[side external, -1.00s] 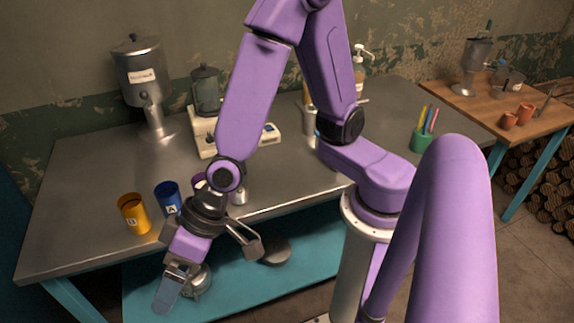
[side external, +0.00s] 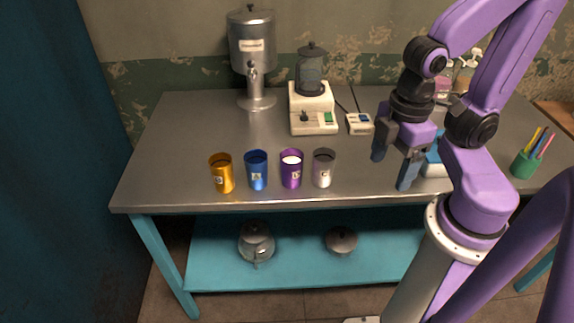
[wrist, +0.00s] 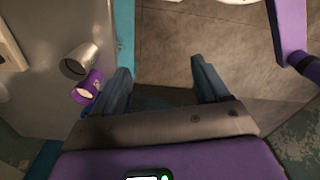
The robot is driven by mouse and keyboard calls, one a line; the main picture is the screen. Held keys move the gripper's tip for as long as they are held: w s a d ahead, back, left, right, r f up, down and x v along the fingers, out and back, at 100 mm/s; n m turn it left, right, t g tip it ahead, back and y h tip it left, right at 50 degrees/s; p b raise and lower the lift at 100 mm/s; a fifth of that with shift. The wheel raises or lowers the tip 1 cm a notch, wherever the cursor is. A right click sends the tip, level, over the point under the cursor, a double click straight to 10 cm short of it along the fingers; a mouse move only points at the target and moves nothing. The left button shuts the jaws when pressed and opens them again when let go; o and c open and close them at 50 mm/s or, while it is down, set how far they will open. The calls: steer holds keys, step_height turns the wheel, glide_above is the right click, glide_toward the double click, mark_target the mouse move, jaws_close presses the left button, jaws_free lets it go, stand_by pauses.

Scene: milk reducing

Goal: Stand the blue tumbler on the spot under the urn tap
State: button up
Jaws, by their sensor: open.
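The blue tumbler (side external: 257,172) stands upright near the table's front edge, between a yellow tumbler (side external: 222,175) and a purple tumbler (side external: 291,172) with white contents. A grey tumbler (side external: 323,170) stands right of the purple one. The steel urn (side external: 252,45) stands at the back left, its tap (side external: 252,78) above a round base (side external: 257,104); no tumbler stands under it. My gripper (side external: 392,172) is open and empty, to the right of the tumblers. In the wrist view my gripper (wrist: 160,78) has the grey tumbler (wrist: 80,63) and purple tumbler (wrist: 88,88) to its left.
A white grinder-like machine (side external: 312,108) and a small white box (side external: 358,124) stand behind the tumblers. A green pen cup (side external: 524,164) is at the right. The table between the blue tumbler and the urn is clear. Pots sit on the teal lower shelf (side external: 300,272).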

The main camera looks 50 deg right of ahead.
steer(key=w+a+f+n+t+h, duration=0.1)
steer(key=w+a+f+n+h, duration=0.2)
steer(key=w, duration=0.4)
steer(key=w+a+f+n+t+h, duration=0.1)
steer(key=w+a+n+t+h, duration=0.15)
steer(key=w+a+h, duration=0.35)
steer(key=n+t+h, duration=0.4)
steer(key=n+t, duration=0.1)
steer(key=n, duration=0.2)
glide_toward(256, 160)
steer(key=shift+g, duration=0.25)
steer(key=shift+d+r+x, duration=0.1)
steer(key=shift+r+x, duration=0.15)
steer(key=shift+x, duration=0.95)
steer(key=shift+d+r+x, duration=0.1)
steer(key=shift+r+x, duration=0.2)
steer(key=shift+x, duration=0.9)
steer(key=shift+d+r+x, duration=0.1)
steer(key=shift+r+x, duration=0.15)
steer(key=shift+x, duration=0.95)
steer(key=shift+s, duration=0.1)
steer(key=c, duration=0.8)
